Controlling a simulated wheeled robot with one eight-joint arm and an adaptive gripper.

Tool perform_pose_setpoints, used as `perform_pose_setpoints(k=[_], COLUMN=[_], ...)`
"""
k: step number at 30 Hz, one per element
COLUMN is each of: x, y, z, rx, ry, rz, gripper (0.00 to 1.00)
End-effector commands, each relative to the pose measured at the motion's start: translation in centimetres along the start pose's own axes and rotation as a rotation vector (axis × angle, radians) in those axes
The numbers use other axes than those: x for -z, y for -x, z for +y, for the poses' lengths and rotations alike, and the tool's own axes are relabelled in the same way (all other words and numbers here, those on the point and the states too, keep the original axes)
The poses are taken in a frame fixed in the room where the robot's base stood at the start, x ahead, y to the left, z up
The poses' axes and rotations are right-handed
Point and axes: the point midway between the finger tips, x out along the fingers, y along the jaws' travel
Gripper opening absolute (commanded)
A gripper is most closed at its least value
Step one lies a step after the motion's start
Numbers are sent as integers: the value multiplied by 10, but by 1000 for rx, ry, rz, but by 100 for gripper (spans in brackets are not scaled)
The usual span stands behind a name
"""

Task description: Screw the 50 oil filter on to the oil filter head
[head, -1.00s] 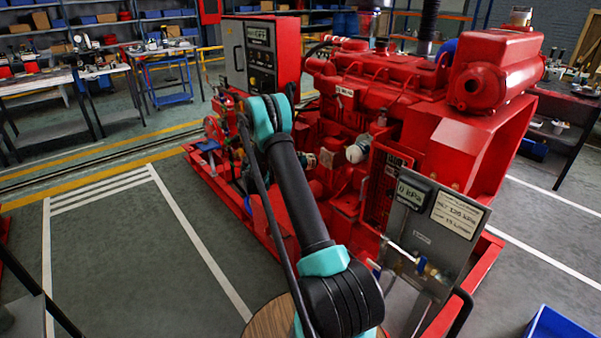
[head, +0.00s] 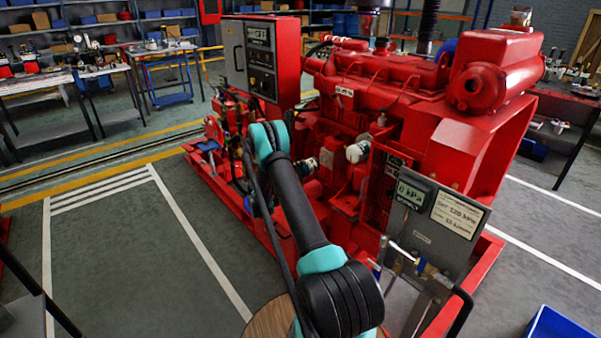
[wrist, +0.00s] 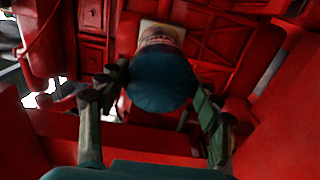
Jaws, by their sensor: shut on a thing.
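In the wrist view my gripper (wrist: 153,105) has its two dark fingers on either side of the oil filter (wrist: 161,82) and is shut on it. The filter is a dark blue-green cylinder with its round end towards the camera and a paler, reddish band at its far end. A pale, square-edged part (wrist: 163,29), which looks like the oil filter head, shows just beyond that band. I cannot tell whether the filter and this part touch. In the head view my arm reaches to the engine's near side, and the grip there is too small to make out clearly.
The red engine (head: 385,85) has a control cabinet (head: 260,60) at its left and a gauge panel (head: 432,225) at its near right. Red walls flank my gripper closely in the wrist view. A blue bin (head: 560,325) stands at lower right.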

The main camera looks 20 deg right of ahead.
Motion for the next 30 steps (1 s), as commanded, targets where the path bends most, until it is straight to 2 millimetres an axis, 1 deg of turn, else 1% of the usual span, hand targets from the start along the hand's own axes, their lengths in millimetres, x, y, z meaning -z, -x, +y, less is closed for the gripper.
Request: perform_pose_setpoints(k=[8, 18, 23, 30], x=[0, 0, 0, 0], y=[-17, -44, -49, -50], z=[0, 0, 0, 0], rx=[-1, 0, 0, 0], ry=[1, 1, 1, 1], rz=[-2, -1, 0, 0], gripper=[18, 18, 18, 18])
